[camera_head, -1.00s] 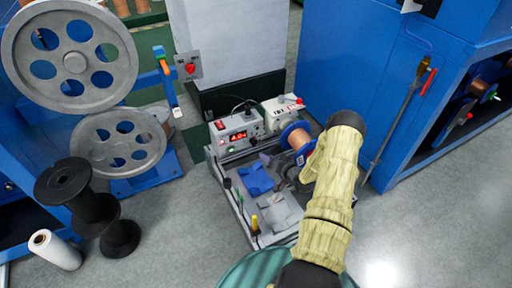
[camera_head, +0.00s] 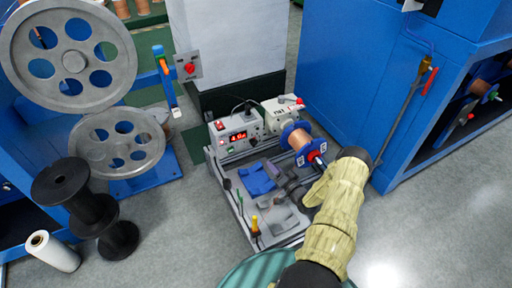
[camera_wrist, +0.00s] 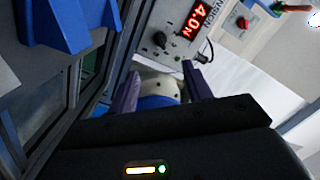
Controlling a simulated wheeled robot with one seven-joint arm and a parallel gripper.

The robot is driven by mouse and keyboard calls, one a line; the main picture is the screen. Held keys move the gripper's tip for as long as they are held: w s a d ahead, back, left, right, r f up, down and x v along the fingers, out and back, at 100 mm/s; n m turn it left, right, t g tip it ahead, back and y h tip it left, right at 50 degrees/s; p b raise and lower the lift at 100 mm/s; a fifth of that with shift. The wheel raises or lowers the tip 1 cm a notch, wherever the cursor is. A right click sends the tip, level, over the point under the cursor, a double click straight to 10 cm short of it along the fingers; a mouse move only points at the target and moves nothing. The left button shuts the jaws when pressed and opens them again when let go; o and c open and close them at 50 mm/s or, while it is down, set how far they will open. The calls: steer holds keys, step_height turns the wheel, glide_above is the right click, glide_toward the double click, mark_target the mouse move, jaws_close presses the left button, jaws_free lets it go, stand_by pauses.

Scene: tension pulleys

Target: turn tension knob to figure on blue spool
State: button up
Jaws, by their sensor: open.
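The tension unit (camera_head: 238,133) is a grey box with a lit red display. The display (camera_wrist: 194,20) reads 4.0 N in the wrist view. A black knob (camera_wrist: 160,40) sits on the panel beside the display. The blue spool (camera_head: 300,144), wound with copper wire, lies right of the unit; a white label (camera_head: 301,160) on its flange is too small to read. My gripper (camera_wrist: 160,85) is open, its two fingers pointing towards the panel, apart from the knob. A whitish rounded part with blue below shows between the fingers; I cannot tell what it is.
A white device with a red-tipped lever (camera_head: 285,107) stands behind the spool. A blue cabinet (camera_head: 350,80) rises at right. Black spools (camera_head: 72,190) stand at left.

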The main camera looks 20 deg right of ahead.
mark_target(254, 142)
steer(key=w+a+b, duration=0.2)
steer(key=w+b, duration=0.3)
steer(key=w, duration=1)
steer(key=shift+w, duration=0.15)
steer(key=shift+c, duration=0.2)
steer(key=c, duration=0.9)
